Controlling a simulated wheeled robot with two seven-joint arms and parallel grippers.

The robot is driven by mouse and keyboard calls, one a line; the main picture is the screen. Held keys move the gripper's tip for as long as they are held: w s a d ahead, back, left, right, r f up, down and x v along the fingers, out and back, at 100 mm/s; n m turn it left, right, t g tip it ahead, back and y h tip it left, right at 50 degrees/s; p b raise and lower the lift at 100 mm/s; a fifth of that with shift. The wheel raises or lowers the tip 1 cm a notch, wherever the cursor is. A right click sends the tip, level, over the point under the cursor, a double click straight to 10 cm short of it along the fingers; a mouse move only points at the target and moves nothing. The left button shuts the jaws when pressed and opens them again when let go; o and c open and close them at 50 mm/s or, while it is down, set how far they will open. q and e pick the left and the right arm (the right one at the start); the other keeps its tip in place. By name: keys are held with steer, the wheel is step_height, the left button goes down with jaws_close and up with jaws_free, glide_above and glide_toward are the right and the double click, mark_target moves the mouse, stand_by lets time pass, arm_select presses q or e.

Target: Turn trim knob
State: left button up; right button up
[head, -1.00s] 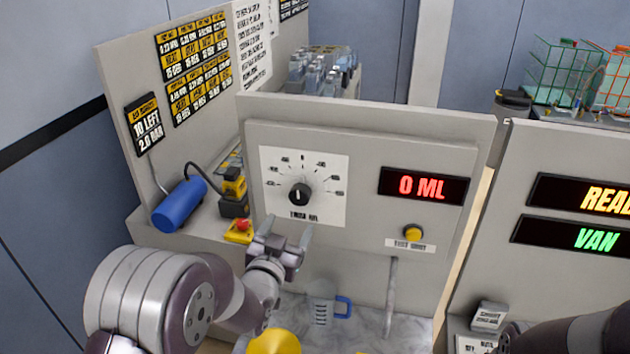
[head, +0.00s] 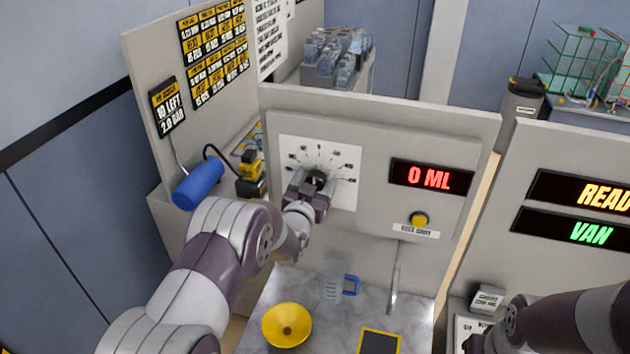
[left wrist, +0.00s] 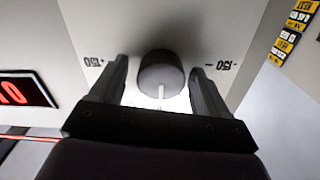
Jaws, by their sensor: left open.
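The trim knob (head: 318,176) is a dark round knob on a white dial plate (head: 345,185) with a fan of marks, on the upright grey panel. In the left wrist view the knob (left wrist: 161,78) shows a white pointer line facing the gripper's base. My left gripper (head: 312,184) is open at the dial, with one finger on each side of the knob. In the left wrist view a gap shows between the knob and each finger of the gripper (left wrist: 160,88).
A red display (head: 428,177) reads 0 ML, with a yellow button (head: 418,219) below it. A clear jug with a blue handle (head: 350,285) and a yellow funnel (head: 287,325) stand on the marble-look surface. A blue cylinder (head: 198,183) is left of the panel.

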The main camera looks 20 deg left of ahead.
arm_select(q)
steer(key=shift+w+f, duration=0.15)
steer(key=shift+w, duration=0.1)
steer(key=shift+c, duration=1.2)
steer(key=c, duration=0.8)
steer(key=shift+f+n+b, duration=0.3)
steer(key=shift+n+b, duration=0.3)
steer(key=shift+b, duration=0.4)
steer(key=n+b, duration=0.2)
steer(key=b, duration=0.1)
steer(key=shift+n+b, duration=0.3)
steer(key=shift+r+n+b, duration=0.1)
steer(key=shift+n+b, duration=1)
steer(key=shift+b, duration=0.05)
arm_select(e)
step_height(320, 180, down, 8)
steer(key=shift+w, duration=0.25)
